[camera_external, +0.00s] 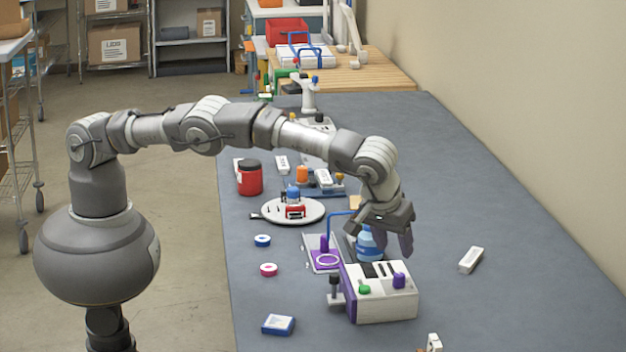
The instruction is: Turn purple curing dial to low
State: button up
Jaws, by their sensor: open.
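A white box-shaped unit with a purple side panel (386,307) stands on the grey table. A purple dial (399,280) sits on its top at the right, and a green knob (364,289) sits on its top at the left. The dial's setting and any markings are too small to read. My gripper (391,240) is open and points down above the back of the unit, behind the purple dial and apart from it. Nothing shows between its fingers. A blue bottle-like object (367,246) stands just behind the unit, partly hidden by my gripper.
A purple-and-white device (325,255) with a blue handle stands left of the bottle. A white block (471,260) lies right. A round tray (272,211), a red jar (250,178), tape rolls (268,269) and a blue box (278,325) are left. The table's right side is mostly clear.

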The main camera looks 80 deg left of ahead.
aim_at(399, 274)
jog(key=b+x, duration=0.2)
jog(key=x, duration=0.6)
jog(key=shift+s+f, duration=0.15)
jog(key=shift+f, duration=0.1)
jog(key=shift+r, duration=0.1)
grip_shut()
